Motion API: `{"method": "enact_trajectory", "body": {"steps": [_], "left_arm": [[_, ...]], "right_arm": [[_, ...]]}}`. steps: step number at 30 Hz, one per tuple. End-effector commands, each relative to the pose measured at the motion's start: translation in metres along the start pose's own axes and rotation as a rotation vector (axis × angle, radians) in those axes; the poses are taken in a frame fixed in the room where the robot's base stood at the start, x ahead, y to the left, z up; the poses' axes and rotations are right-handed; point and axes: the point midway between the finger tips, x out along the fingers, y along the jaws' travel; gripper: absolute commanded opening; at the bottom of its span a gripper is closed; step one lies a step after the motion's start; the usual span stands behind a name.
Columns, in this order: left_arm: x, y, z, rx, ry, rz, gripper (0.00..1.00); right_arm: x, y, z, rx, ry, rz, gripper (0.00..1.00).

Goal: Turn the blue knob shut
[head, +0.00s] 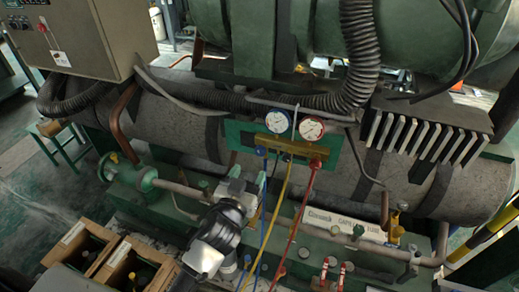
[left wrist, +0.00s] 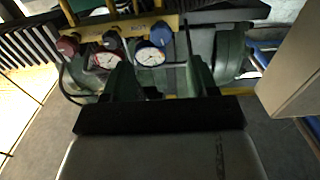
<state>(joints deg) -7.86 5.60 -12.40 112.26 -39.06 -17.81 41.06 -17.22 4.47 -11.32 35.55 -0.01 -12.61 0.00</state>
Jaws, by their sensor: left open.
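The blue knob (head: 261,151) is at the lower left of the green gauge panel (head: 240,135). In the left wrist view the blue knob (left wrist: 160,33) lies between the two fingertips in the picture; I cannot tell whether they reach around it. My left gripper (head: 248,182) is open, just below the knob, with its arm coming up from the bottom. It also shows in the left wrist view (left wrist: 157,65). The blue-side gauge (head: 277,120) and the red-side gauge (head: 311,128) sit above. A red knob (head: 315,163) is at the right end. My right gripper is not in view.
A blue hose (head: 262,215), a yellow hose (head: 275,210) and a red hose (head: 297,220) hang down close to my left gripper. A grey control box (head: 90,40) is at upper left. Wooden crates (head: 125,265) stand at lower left.

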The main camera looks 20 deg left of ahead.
Motion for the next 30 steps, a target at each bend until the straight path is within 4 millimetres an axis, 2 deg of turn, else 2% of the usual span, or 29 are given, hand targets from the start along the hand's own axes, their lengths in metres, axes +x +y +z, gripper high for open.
{"method": "enact_trajectory", "body": {"steps": [6,13,18,27,30], "left_arm": [[0.044,0.0,-0.003,0.001,0.001,0.0,0.59],[0.077,0.0,-0.001,0.0,0.0,0.0,0.59],[0.088,0.0,0.0,0.0,-0.002,0.0,0.59],[0.089,0.0,0.0,0.0,-0.001,0.001,0.59],[0.089,0.0,0.001,0.0,-0.001,0.0,0.45]], "right_arm": [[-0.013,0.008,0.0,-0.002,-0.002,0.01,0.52],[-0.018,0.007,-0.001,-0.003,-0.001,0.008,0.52],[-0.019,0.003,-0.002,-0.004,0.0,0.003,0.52],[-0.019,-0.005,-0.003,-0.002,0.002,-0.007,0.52],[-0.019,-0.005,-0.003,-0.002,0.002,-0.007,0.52]]}}
